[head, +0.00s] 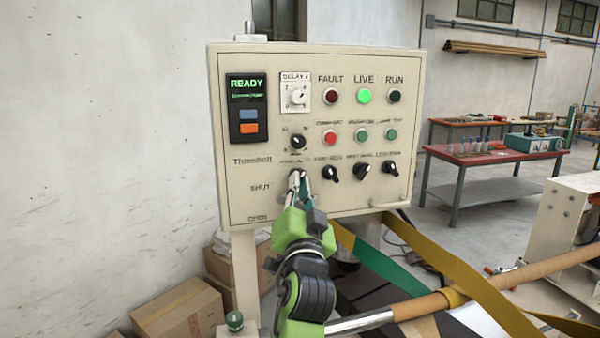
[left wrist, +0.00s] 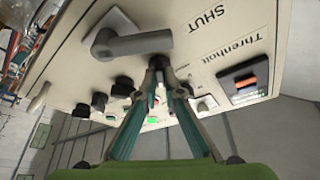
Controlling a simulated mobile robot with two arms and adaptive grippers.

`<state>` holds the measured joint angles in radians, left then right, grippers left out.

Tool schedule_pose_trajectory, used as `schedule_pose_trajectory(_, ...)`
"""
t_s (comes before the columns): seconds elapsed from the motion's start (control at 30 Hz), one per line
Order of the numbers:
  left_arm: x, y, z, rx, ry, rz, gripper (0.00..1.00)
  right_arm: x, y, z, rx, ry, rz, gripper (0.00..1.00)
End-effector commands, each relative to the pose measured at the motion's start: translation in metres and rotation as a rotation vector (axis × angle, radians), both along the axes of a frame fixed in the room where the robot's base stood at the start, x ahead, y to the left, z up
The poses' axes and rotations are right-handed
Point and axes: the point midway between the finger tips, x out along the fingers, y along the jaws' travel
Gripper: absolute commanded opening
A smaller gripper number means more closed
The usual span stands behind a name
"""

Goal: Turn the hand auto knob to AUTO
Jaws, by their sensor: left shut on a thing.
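The control panel (head: 238,190) faces me, with a row of black knobs along its lower part. My left gripper (head: 297,180) is shut on the leftmost knob of that row, taken as the hand auto knob. The fingers mostly hide this knob in the head view, so its pointing direction cannot be told. In the left wrist view the fingertips (left wrist: 159,64) meet at the panel face, close beside a grey lever (left wrist: 130,45) near the word SHUT. The small labels above the knobs are too blurred to read. My right gripper is not in view.
Other black knobs (head: 330,173) sit close to the right of the fingers. Another small knob (head: 298,142) is just above. A green LIVE lamp (head: 364,96) is lit and the display (head: 246,86) reads READY. A cardboard box (head: 178,310) stands below left.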

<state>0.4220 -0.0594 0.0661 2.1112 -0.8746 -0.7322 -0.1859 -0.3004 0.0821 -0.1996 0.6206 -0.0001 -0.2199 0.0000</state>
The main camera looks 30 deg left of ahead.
Motion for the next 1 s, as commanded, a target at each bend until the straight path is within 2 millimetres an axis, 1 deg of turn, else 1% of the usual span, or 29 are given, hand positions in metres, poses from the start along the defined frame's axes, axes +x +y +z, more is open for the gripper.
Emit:
schedule_pose_trajectory(0.03, -0.0015, 0.0002, 0.0085, 0.017, 0.001, 0.001, 0.00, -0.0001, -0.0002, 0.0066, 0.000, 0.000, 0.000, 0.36)
schedule_pose_trajectory(0.23, -0.0018, 0.0003, 0.0068, 0.040, 0.027, 0.001, 0.00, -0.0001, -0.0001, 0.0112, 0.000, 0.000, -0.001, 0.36)
schedule_pose_trajectory(0.67, -0.0020, 0.0005, 0.0064, 0.046, 0.031, 0.003, 0.00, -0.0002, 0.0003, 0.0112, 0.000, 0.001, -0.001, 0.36)
schedule_pose_trajectory(0.7, -0.0020, 0.0006, 0.0063, 0.046, 0.031, 0.002, 0.19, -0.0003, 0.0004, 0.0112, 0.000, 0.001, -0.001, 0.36)
schedule_pose_trajectory(0.73, -0.0020, 0.0006, 0.0061, 0.045, 0.032, 0.002, 0.25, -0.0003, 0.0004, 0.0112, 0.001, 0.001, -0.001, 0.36)
schedule_pose_trajectory(1.0, -0.0011, 0.0004, 0.0028, 0.040, 0.038, 0.001, 0.25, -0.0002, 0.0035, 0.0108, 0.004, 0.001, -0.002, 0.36)
